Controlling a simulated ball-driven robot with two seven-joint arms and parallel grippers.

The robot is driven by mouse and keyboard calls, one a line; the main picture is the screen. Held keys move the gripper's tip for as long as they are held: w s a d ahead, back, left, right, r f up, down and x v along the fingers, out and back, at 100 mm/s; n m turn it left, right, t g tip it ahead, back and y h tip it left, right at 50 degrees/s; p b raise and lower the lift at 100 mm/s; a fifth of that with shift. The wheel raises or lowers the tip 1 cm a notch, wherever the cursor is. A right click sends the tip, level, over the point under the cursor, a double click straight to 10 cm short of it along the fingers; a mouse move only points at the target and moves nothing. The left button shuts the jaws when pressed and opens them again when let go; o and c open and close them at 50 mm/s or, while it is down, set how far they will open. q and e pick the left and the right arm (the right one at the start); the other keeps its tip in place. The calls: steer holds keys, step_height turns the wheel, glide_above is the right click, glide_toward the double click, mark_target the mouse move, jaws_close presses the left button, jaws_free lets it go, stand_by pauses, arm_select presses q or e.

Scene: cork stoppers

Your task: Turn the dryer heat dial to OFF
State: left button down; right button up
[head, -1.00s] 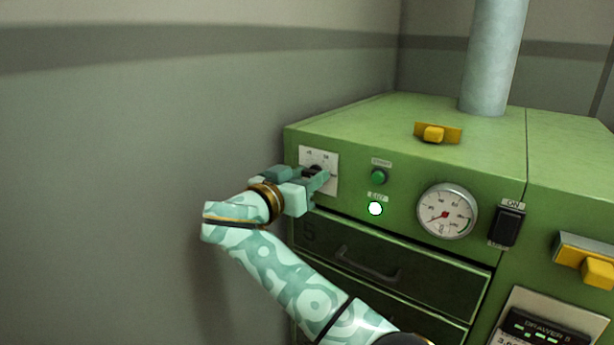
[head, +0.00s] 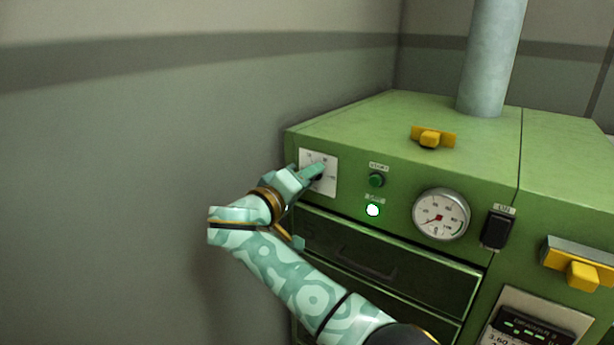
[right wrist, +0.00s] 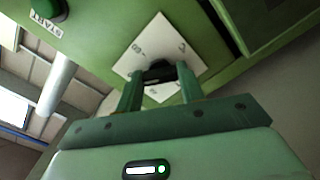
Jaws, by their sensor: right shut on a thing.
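The heat dial is a dark knob (right wrist: 160,73) on a white square plate (head: 330,184) at the upper left of the green dryer's front (head: 400,171). In the right wrist view the plate (right wrist: 150,44) looks rotated, with small marks partly readable. My right gripper (head: 315,172) is at the dial, its two fingers on either side of the knob, shut on it. The fingers hide much of the knob in the head view, so its pointer setting cannot be read. My left gripper is not in view.
Right of the dial are a green START button (head: 376,180), a lit lamp (head: 373,210), a round gauge (head: 441,216) and a black switch (head: 498,229). Drawers (head: 380,262) lie below. A yellow latch (head: 433,137) sits on top. A grey wall (head: 120,180) stands left.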

steer(key=n+p, duration=0.4)
steer(key=n, duration=2)
steer(key=shift+f+p, duration=0.1)
steer(key=shift+p, duration=0.2)
steer(key=shift+n, duration=0.3)
steer(key=o, duration=1)
